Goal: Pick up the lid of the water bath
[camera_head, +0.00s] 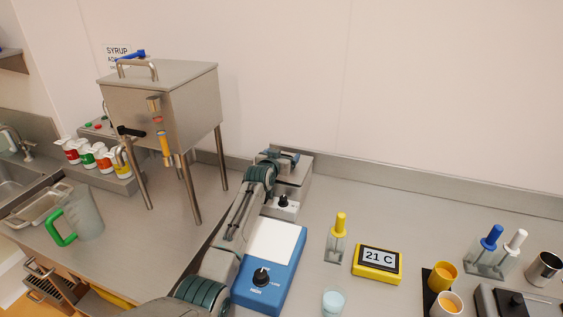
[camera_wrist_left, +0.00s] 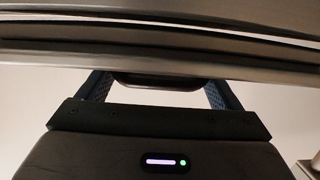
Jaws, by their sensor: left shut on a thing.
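The water bath (camera_head: 287,206) is a small steel box with a black knob on its front, at the back of the counter near the wall. My left gripper (camera_head: 279,155) is at its top, partly hidden by my own arm. In the left wrist view, my left gripper (camera_wrist_left: 158,82) has its two fingers at the ends of a dark handle (camera_wrist_left: 160,84) and is shut on it. Steel edges of the lid (camera_wrist_left: 150,63) run across the top of that view. I cannot tell whether the lid is clear of the bath. My right gripper is not in view.
A blue hotplate (camera_head: 270,262) stands close to my left arm. The steel hopper (camera_head: 170,105) on legs stands to the left, with a green-handled jug (camera_head: 83,212) below. A yellow display (camera_head: 377,263), a yellow-topped bottle (camera_head: 337,242) and a beaker (camera_head: 333,301) stand to the right.

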